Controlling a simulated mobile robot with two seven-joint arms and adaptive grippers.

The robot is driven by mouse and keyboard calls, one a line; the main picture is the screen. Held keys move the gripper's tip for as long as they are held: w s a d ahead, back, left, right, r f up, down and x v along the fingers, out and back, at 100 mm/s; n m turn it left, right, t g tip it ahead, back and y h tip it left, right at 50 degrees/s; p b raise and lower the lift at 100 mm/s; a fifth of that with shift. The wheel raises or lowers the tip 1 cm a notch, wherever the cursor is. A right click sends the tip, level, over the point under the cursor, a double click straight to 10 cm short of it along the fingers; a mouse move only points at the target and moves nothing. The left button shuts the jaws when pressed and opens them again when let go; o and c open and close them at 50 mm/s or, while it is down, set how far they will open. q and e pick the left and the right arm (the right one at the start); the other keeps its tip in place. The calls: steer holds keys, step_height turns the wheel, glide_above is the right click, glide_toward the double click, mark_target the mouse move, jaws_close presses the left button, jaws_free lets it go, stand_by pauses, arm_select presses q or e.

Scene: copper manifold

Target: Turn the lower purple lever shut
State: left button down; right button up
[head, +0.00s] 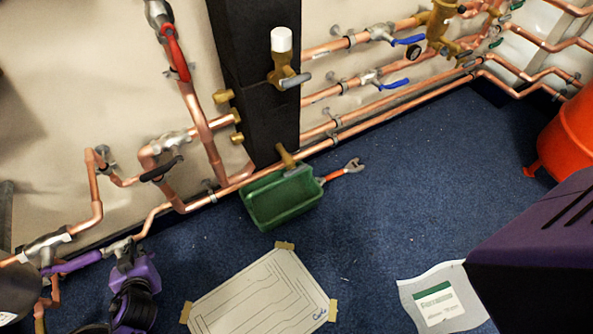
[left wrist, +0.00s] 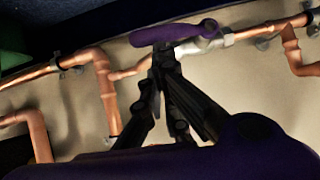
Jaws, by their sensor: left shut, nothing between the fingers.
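The purple lever (head: 72,263) is at the lower left of the head view, beside a silver valve fitting on the low copper pipe. In the left wrist view the purple lever (left wrist: 178,32) lies roughly along the pipe, with a silver fitting (left wrist: 215,43) at its right. My left gripper (left wrist: 163,55) is shut and empty, its black fingertips close to the lever's underside in that view. I cannot tell whether they touch it. In the head view my purple and black wrist is right of the lever, and the fingers are hard to make out. My right gripper is not in view.
Copper pipes (head: 205,120) run along the wall, with a red lever (head: 174,52) and blue levers (head: 393,85) higher up. A green bin (head: 282,200), a wrench (head: 345,170) and a taped drawing (head: 262,297) lie on the blue carpet. An orange object (head: 570,135) stands at right.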

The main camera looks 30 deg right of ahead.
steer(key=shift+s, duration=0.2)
arm_select(q)
steer(key=shift+d+f, duration=0.1)
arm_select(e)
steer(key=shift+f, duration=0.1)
arm_select(q)
steer(key=shift+f+y, duration=0.15)
steer(key=shift+y, duration=0.15)
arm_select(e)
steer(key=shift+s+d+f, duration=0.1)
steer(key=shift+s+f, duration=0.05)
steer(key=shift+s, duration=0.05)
arm_select(q)
steer(key=shift+d+f+m+b, duration=0.1)
steer(key=shift+d+m+b, duration=0.05)
steer(key=shift+m+b, duration=0.15)
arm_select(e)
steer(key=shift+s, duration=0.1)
